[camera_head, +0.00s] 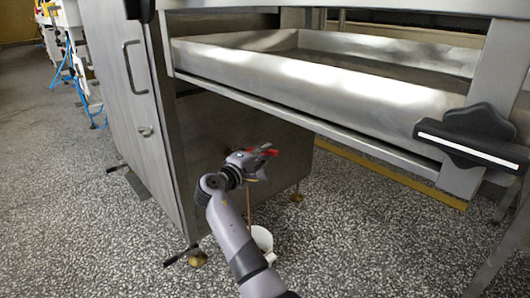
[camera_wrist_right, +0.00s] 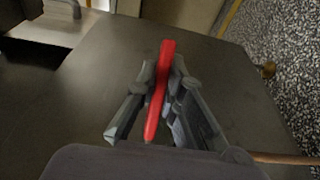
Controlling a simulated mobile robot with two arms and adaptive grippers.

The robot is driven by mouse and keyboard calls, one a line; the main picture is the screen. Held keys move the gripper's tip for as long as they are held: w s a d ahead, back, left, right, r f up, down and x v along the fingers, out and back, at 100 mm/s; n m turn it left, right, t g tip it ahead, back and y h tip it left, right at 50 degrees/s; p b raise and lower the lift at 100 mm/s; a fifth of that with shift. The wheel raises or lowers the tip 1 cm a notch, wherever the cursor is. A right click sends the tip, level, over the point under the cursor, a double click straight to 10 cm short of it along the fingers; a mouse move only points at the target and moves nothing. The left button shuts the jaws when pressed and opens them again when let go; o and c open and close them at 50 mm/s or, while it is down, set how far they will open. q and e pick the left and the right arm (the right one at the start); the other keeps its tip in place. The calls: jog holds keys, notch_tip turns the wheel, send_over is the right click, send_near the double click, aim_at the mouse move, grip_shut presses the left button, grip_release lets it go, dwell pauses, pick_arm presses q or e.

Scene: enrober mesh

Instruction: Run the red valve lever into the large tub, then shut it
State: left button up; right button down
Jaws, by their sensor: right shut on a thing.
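The red valve lever (camera_head: 266,151) is at the side of the steel machine cabinet, under the tray. My right gripper (camera_head: 250,160) is shut on it. In the right wrist view the red lever (camera_wrist_right: 160,90) lies between the two grey fingers (camera_wrist_right: 158,105). A thin brown stream (camera_head: 249,205) falls from below the gripper toward a white tub (camera_head: 262,238) on the floor; it also shows at the lower right of the right wrist view (camera_wrist_right: 285,159). My arm partly hides the tub, and its contents cannot be made out. My left gripper is not in view.
A large steel tray (camera_head: 330,85) overhangs the lever area. The cabinet (camera_head: 125,95) stands at left on brass feet. A black handle-like part (camera_head: 468,134) is at the right. The speckled floor (camera_head: 390,245) is open to the right of the tub.

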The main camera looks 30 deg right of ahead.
jog(key=c, duration=1.7)
grip_release()
jog(key=v, duration=1.2)
jog(key=shift+f, duration=0.1)
